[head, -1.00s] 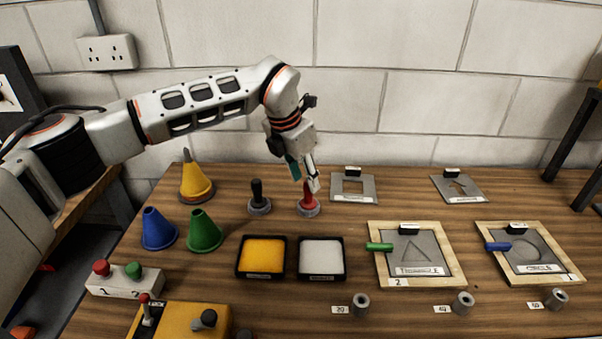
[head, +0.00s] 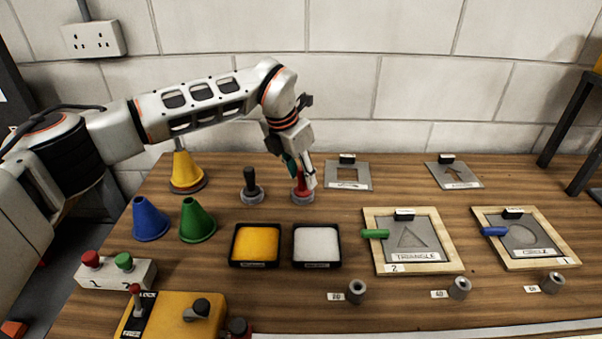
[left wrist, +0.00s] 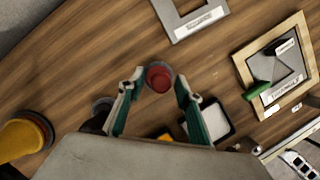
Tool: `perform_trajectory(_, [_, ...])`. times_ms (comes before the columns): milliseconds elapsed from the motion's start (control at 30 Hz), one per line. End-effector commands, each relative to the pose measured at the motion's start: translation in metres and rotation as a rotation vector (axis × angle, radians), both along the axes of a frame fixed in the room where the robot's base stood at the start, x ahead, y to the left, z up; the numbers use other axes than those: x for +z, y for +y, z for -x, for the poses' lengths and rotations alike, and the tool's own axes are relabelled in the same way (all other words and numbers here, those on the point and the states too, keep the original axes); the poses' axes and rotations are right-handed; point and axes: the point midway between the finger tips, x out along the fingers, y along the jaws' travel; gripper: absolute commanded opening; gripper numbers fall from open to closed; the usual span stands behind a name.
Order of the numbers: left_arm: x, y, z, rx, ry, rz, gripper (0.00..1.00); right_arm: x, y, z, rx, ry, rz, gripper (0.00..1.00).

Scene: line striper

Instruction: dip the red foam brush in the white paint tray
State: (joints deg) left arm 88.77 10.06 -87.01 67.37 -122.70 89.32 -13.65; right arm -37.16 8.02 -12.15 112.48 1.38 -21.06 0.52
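The red foam brush (head: 301,195) stands upright in a round grey holder behind the paint trays. My left gripper (head: 303,178) is down at it. In the left wrist view my left gripper (left wrist: 157,88) is open, with one finger on each side of the red brush (left wrist: 159,77) and gaps between; it does not hold it. The white paint tray (head: 318,265) is a square black tray filled with white, in front of the brush. It also shows in the left wrist view (left wrist: 231,130), partly behind a finger. My right gripper is not in view.
A dark-handled brush (head: 250,182) stands just left of the red one. The yellow paint tray (head: 254,265) sits left of the white one. Yellow (head: 185,170), blue (head: 150,220) and green (head: 197,222) cones stand at left. Framed stencils (head: 415,240) lie right.

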Motion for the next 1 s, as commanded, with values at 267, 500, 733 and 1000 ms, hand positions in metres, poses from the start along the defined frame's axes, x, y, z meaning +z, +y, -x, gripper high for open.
perform_trajectory(267, [0.0, 0.0, 0.0, 0.0, 0.0, 0.0, 0.02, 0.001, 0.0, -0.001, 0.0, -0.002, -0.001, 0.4])
perform_trajectory(500, [0.006, 0.0, 0.0, 0.0, -0.001, 0.0, 0.02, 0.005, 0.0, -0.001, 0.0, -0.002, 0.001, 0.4])
perform_trajectory(733, [0.019, 0.0, 0.0, 0.0, -0.001, 0.0, 0.02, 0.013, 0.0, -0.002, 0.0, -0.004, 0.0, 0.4])
perform_trajectory(1000, [0.034, 0.0, 0.0, 0.0, -0.001, 0.0, 0.02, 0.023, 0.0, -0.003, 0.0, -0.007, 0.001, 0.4])
